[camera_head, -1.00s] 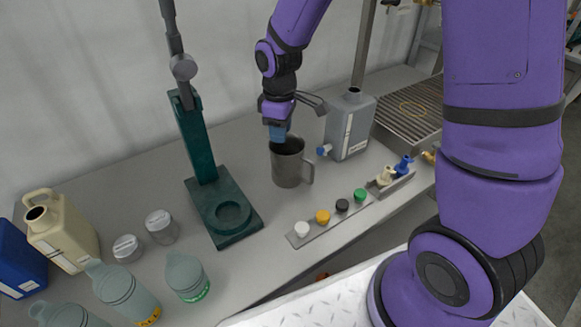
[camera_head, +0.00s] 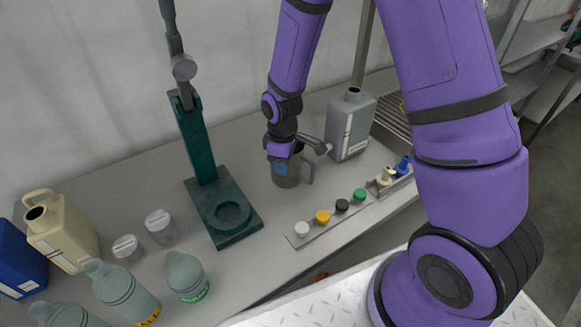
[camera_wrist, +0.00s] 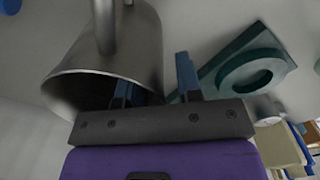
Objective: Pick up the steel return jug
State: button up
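The steel return jug (camera_head: 290,182), a grey metal mug shape with a side handle, stands upright on the bench. My gripper (camera_head: 281,168) points down at its rim and covers part of it in the head view. In the wrist view the jug (camera_wrist: 130,50) fills the upper left, its handle at the top. My gripper (camera_wrist: 155,75) is open there, with its two blue fingers apart. One finger is inside the jug's mouth and the other is outside, so the wall lies between them. The outer finger looks clear of the wall.
A green stand (camera_head: 222,205) with a round recess is left of the jug. A grey canister (camera_head: 350,125) stands close behind right. A strip of coloured caps (camera_head: 325,218) lies in front. Bottles (camera_head: 187,277) and a cream jug (camera_head: 60,232) are at left.

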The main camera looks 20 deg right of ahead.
jog(key=shift+f, duration=0.3)
grip_shut()
